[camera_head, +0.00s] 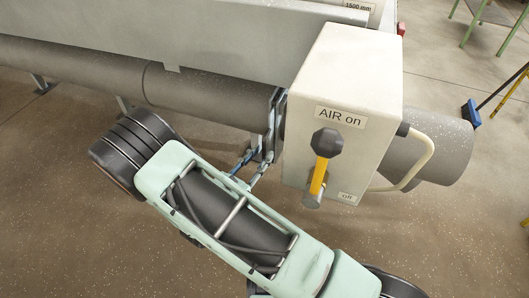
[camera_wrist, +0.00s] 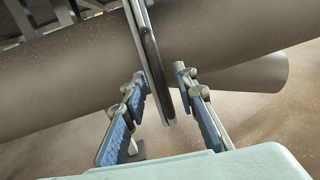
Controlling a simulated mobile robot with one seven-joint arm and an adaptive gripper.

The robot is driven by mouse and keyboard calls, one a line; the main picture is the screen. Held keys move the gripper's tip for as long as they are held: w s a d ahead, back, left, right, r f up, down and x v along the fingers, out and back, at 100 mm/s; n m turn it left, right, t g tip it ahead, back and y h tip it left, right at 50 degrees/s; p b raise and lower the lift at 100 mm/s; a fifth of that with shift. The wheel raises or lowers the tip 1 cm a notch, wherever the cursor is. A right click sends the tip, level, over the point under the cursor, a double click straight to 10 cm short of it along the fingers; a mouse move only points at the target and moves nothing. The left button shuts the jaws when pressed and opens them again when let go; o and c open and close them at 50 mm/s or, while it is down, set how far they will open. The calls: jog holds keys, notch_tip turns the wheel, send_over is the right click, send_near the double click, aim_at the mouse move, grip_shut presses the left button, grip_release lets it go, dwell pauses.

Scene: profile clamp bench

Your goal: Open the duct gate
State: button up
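The grey duct (camera_head: 205,95) runs along the bench and shows large in the wrist view (camera_wrist: 70,75). The duct gate (camera_head: 274,118) is a thin upright metal plate across the duct, just left of the white box. In the wrist view the gate (camera_wrist: 158,75) shows as a pale plate with a dark edge strip. My gripper (camera_wrist: 160,85) is open, its blue-padded fingers on either side of the plate's lower part, with gaps visible. In the head view my gripper (camera_head: 255,168) is below and beside the gate, partly hidden by my arm.
The white box (camera_head: 310,80), labelled "AIR on" and "off", stands right of the gate with a yellow lever (camera_head: 319,175). A pale curved hose (camera_head: 425,160) hangs on its right side. A broom (camera_head: 471,112) and green stool (camera_head: 497,14) stand behind. Open floor lies in front.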

jog(key=shift+x, duration=1.25)
grip_shut()
